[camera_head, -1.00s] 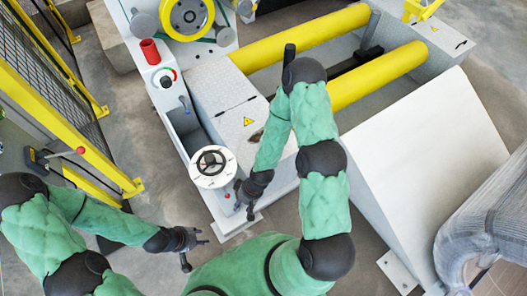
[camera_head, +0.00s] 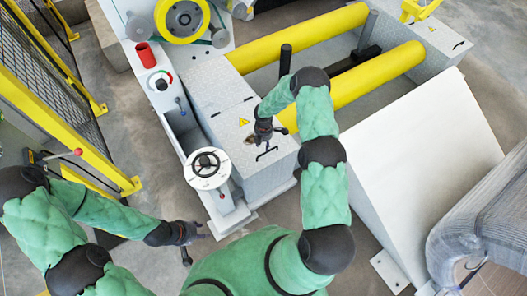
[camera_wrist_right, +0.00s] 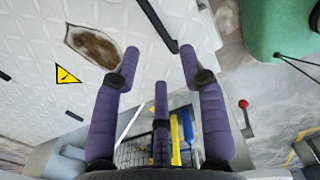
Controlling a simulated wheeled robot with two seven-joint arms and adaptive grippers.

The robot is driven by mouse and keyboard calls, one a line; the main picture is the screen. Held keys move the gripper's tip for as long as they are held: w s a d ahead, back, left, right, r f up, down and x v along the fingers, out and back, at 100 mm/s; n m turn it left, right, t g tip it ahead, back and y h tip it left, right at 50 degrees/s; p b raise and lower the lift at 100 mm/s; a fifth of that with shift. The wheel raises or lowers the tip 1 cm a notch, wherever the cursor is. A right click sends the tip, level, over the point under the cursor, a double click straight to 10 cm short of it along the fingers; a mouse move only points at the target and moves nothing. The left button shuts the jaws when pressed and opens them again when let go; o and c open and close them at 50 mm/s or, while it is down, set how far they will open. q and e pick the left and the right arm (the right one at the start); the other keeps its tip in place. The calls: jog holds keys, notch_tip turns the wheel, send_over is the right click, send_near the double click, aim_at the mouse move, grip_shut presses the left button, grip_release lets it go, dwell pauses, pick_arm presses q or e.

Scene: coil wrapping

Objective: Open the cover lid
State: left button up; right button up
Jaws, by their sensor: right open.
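The cover lid (camera_head: 226,126) is a pale grey diamond-plate panel with a yellow warning triangle, lying flat and closed on the machine's box. Its black bar handle (camera_head: 267,153) is near the front edge. The lid also fills the upper left of the right wrist view (camera_wrist_right: 110,25), with the handle (camera_wrist_right: 155,22) at the top middle and a brown rusty patch. My right gripper (camera_head: 257,138) is over the lid close to the handle; its purple fingers (camera_wrist_right: 158,62) are spread and empty. My left gripper (camera_head: 192,244) hangs low at the left with fingers apart, away from the lid.
Yellow rollers (camera_head: 305,40) lie beyond the lid, a white sloped panel (camera_head: 420,150) is at right, and a yellow fence (camera_head: 60,115) at left.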

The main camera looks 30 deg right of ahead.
jog(key=b, duration=0.2)
send_over(263, 151)
jog(key=s+a, duration=0.1)
jog(key=s, duration=0.2)
notch_tip(263, 151, down, 7)
jog(key=shift+a+f, duration=0.1)
jog(key=shift+f, duration=0.05)
grip_shut()
